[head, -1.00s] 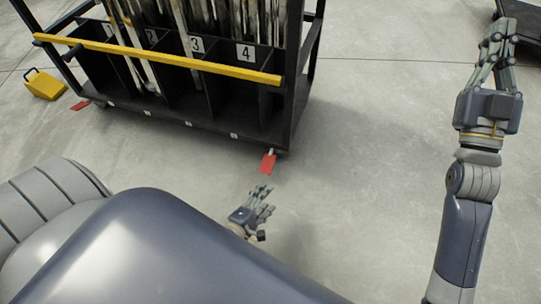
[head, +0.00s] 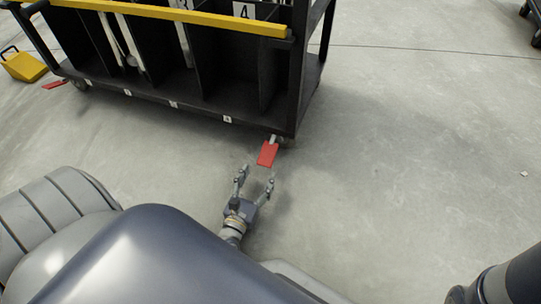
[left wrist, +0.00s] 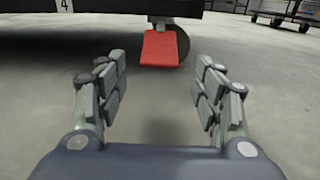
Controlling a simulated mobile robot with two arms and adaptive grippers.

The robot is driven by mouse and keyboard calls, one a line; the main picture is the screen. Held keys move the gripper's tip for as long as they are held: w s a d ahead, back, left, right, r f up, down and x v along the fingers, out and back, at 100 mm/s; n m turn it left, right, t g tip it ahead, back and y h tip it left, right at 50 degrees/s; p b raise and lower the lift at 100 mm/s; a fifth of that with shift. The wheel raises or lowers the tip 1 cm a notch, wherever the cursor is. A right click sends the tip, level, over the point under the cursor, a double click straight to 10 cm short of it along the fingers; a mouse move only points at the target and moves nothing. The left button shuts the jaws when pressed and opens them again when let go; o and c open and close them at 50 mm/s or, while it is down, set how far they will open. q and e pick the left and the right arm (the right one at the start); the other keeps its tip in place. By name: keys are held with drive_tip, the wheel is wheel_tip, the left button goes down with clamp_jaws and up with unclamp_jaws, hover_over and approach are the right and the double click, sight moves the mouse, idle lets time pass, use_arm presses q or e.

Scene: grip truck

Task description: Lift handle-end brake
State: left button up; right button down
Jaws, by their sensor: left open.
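The truck (head: 180,115) is a black cart with numbered compartments and a yellow handle bar (head: 190,15). A red brake pedal (head: 267,153) sticks out low at its near right corner, by a caster. It also shows in the left wrist view (left wrist: 160,48), ahead and centred between the fingers. My left gripper (head: 256,178) is open and empty, low over the floor just in front of the red pedal and apart from it. In the left wrist view its fingers (left wrist: 158,88) are spread to either side. My right gripper is out of view; only part of my right arm shows.
Another red pedal (head: 54,85) is at the truck's left corner. A yellow wedge-like block (head: 24,66) with a black handle stands at the far left. Another dark cart (head: 533,22) is at the top right.

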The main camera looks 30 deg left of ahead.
sight(265, 163)
use_arm(q)
drive_tip(key=shift+w+a+f, duration=0.1)
drive_tip(key=shift+w+a, duration=0.05)
drive_tip(key=shift+w, duration=0.25)
drive_tip(key=b+x, duration=0.4)
drive_tip(key=x, duration=0.4)
drive_tip(key=shift+w, duration=0.2)
drive_tip(key=shift+x, duration=0.8)
drive_tip(key=shift+c, duration=0.3)
